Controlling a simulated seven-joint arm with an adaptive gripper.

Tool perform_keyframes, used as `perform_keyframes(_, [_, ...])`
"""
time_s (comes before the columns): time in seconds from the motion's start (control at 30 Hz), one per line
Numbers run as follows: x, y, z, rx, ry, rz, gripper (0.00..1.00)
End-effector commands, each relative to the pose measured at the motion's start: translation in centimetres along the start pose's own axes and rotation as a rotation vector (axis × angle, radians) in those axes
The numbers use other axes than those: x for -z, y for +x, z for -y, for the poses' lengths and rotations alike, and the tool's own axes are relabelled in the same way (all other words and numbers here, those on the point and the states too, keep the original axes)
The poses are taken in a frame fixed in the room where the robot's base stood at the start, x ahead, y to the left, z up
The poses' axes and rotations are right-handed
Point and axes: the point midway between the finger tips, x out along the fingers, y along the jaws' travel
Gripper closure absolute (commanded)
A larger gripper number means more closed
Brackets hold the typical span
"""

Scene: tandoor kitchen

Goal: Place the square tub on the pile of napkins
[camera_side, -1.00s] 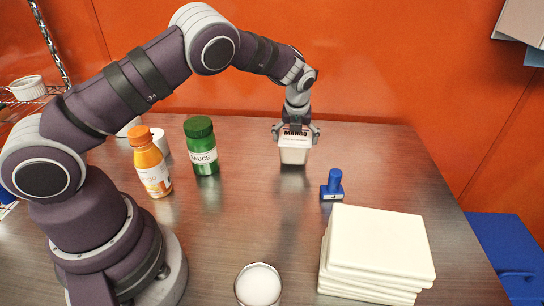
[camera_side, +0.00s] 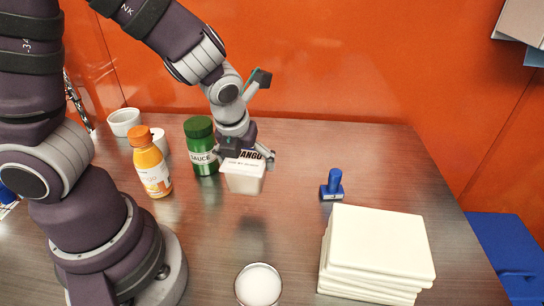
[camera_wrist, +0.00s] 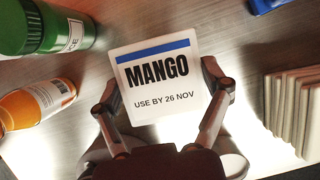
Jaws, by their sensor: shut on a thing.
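The square tub (camera_side: 244,180) is white with a label reading MANGO. My gripper (camera_side: 246,156) is shut on it and holds it above the table, in front of the green sauce jar. In the wrist view the tub (camera_wrist: 158,80) sits between the two fingers of my gripper (camera_wrist: 163,88), its lid facing the camera. The pile of napkins (camera_side: 378,243) is a cream-white square stack at the front right of the table, well apart from the tub. Its edge also shows at the right of the wrist view (camera_wrist: 294,105).
A green sauce jar (camera_side: 201,148) and an orange bottle (camera_side: 151,165) stand left of the tub. A blue stamp (camera_side: 333,186) stands behind the napkins. A glass with white contents (camera_side: 258,285) is at the front. A white bowl (camera_side: 124,121) is at the back left.

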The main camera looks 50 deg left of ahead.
Motion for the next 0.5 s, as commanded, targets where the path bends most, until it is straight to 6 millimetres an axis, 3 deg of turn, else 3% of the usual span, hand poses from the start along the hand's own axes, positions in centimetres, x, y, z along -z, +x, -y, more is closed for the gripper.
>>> perform_keyframes(0.1, [1.9,-3.2,3.0,0.073,0.165,0.001,0.64])
perform_keyframes(0.23, [5.0,-7.6,5.5,0.157,0.372,0.004,0.64])
perform_keyframes(0.4, [8.5,-12.4,6.1,0.247,0.576,0.006,0.64])
perform_keyframes(0.5, [9.2,-13.4,6.3,0.262,0.621,0.003,0.64])
